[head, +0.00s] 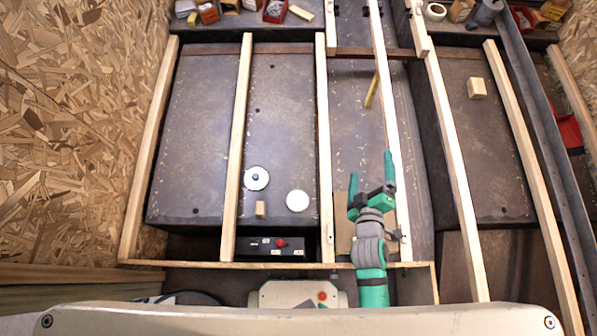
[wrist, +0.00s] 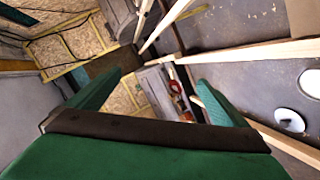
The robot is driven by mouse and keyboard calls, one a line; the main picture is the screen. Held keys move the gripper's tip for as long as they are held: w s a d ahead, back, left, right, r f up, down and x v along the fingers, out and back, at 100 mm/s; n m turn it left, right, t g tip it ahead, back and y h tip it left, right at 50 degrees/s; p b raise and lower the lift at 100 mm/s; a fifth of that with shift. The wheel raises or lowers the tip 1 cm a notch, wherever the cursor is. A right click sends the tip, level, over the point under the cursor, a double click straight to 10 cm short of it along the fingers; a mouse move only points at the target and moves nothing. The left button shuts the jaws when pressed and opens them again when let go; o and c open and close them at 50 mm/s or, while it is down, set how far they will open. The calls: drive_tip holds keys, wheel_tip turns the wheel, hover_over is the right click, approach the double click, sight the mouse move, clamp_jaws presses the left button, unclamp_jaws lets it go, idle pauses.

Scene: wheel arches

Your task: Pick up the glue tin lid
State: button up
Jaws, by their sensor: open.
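A white disc with a dark knob or spot at its centre (head: 251,184) lies on the dark floor panel, left of the middle. It looks like the glue tin lid. A plain white disc (head: 298,201) lies to its lower right, apart from it; I cannot tell for certain which is the lid. Both show at the right of the wrist view, the knobbed one (wrist: 281,114) and the plain one (wrist: 312,82), cut by the edge. My gripper (head: 370,176) is open and empty, right of both discs, beyond a pale wooden rail. Its fingers (wrist: 159,84) show spread in the wrist view.
A small wooden block (head: 260,209) stands between and below the discs. Pale rails (head: 325,150) flank their panel. A dark box with a red button (head: 262,246) sits below. A yellow stick (head: 371,91) lies ahead of my gripper. The panel above the discs is clear.

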drive_tip(key=s+a+r+m+y, duration=0.2)
drive_tip(key=s+a+m, duration=0.4)
drive_tip(key=s+a, duration=1)
drive_tip(key=shift+s+a+r+m+t+y, duration=0.15)
drive_tip(key=shift+s+r+m+t+y, duration=0.15)
drive_tip(key=shift+s+r, duration=0.35)
drive_tip(key=shift+o, duration=0.3)
drive_tip(key=s+a+r+m, duration=0.3)
drive_tip(key=a, duration=0.1)
drive_tip(key=shift+a+r+t, duration=0.2)
drive_tip(key=shift+r+t, duration=0.2)
drive_tip(key=m+g+y, duration=0.1)
drive_tip(key=m+g, duration=1.4)
drive_tip(key=m, duration=0.3)
approach(255, 176)
drive_tip(key=shift+w+d+f, duration=0.1)
drive_tip(key=shift+w+f, duration=0.1)
drive_tip(key=shift+f, duration=1.05)
drive_tip(key=shift+w+d+f, duration=0.1)
drive_tip(key=shift+w+f, duration=0.1)
drive_tip(key=shift+f, duration=1.05)
drive_tip(key=f, duration=0.1)
drive_tip(key=a+f, duration=0.1)
drive_tip(key=f, duration=0.1)
drive_tip(key=shift+s+a+f, duration=0.1)
drive_tip(key=shift+s, duration=0.15)
drive_tip(key=shift+f, duration=0.85)
drive_tip(key=shift+a, duration=0.15)
